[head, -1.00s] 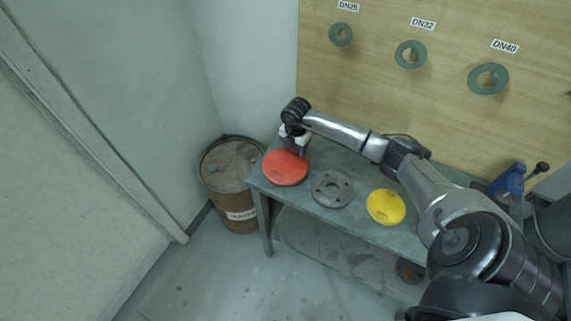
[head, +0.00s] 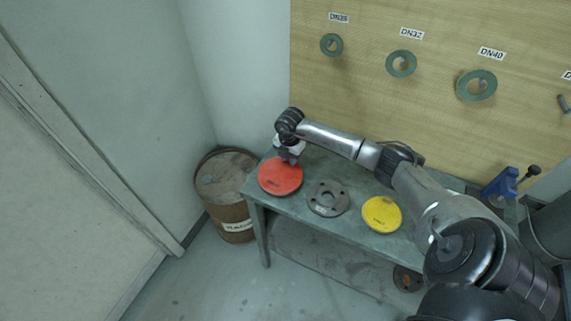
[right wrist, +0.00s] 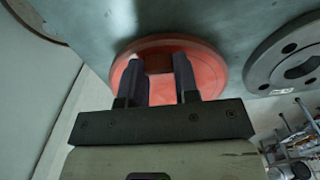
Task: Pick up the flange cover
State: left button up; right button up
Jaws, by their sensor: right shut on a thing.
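The red round flange cover (head: 280,177) is at the left end of the grey metal table. My right gripper (head: 289,158) is at its back edge in the head view. In the right wrist view, the two dark fingers (right wrist: 160,68) stand on either side of a small dark reddish-brown block on the red cover (right wrist: 207,72), and they are shut on it. The cover looks flat at table height; I cannot tell whether it is clear of the table. My left gripper is not in view.
The grey table (head: 300,212) also holds a grey drilled flange (head: 328,198), a yellow round cover (head: 382,214) and a blue vise (head: 500,184). A rusty drum (head: 233,213) stands left of the table. Green rings hang on the wooden board (head: 350,85) behind.

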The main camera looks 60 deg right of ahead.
jog(key=shift+r, duration=0.45)
notch_tip(320, 180, up, 3)
jog(key=shift+r, duration=0.1)
jog(key=s+d+r+p, duration=0.2)
jog(key=s+r, duration=0.4)
jog(key=s, duration=0.5)
jog(key=shift+s+r, duration=0.2)
jog(key=shift+r, duration=0.15)
